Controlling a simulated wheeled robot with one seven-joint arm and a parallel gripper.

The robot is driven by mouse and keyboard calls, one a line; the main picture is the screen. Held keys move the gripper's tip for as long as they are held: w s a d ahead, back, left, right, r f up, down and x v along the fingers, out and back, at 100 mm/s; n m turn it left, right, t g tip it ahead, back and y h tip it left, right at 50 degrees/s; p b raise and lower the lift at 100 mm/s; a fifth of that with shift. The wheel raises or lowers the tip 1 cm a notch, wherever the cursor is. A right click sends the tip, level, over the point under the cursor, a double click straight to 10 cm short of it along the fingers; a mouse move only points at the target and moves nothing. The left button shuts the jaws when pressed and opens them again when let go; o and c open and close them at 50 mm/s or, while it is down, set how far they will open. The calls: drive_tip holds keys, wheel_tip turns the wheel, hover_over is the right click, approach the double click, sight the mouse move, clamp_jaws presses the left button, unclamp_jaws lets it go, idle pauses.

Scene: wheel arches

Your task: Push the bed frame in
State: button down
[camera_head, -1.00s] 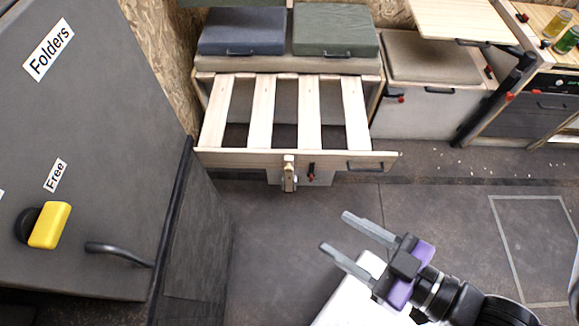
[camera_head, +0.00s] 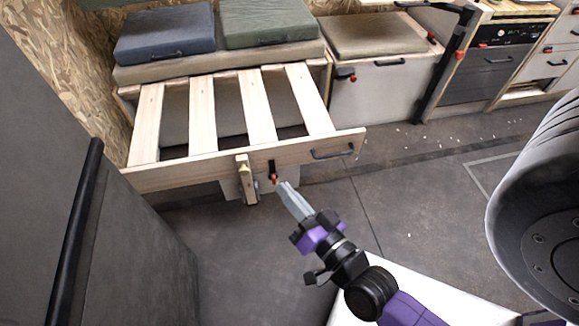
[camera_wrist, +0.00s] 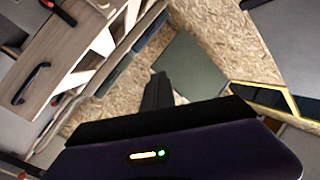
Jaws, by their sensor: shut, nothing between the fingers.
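The bed frame (camera_head: 203,110) is a light wooden slatted frame, pulled out from under the cushioned bench in the head view. Its front board (camera_head: 320,145) has a dark handle (camera_head: 333,152) at the right, and a short wooden leg (camera_head: 246,180) at the middle. My gripper (camera_head: 284,190) is shut and empty, just in front of and below the front board, near a small red-and-black latch (camera_head: 273,172). I cannot tell whether it touches anything. In the wrist view the front board (camera_wrist: 50,60) shows tilted at the upper left, with its dark handle.
A blue cushion (camera_head: 165,35) and a green cushion (camera_head: 265,22) lie on the bench. A grey cabinet (camera_head: 150,225) stands close at the left. A box seat (camera_head: 375,95) is at the right. Floor in front of the frame is clear.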

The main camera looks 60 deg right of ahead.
drive_tip(key=w+d+f+m+g+h+b, duration=0.3)
drive_tip(key=d+f+m+h+b, duration=0.3)
drive_tip(key=d+f+m, duration=0.6)
drive_tip(key=m+g+b, duration=0.1)
drive_tip(key=m+g, duration=0.1)
drive_tip(key=m, duration=0.2)
approach(287, 145)
drive_tip(key=b+x, duration=0.2)
drive_tip(key=x, duration=0.5)
drive_tip(key=shift+s, duration=0.1)
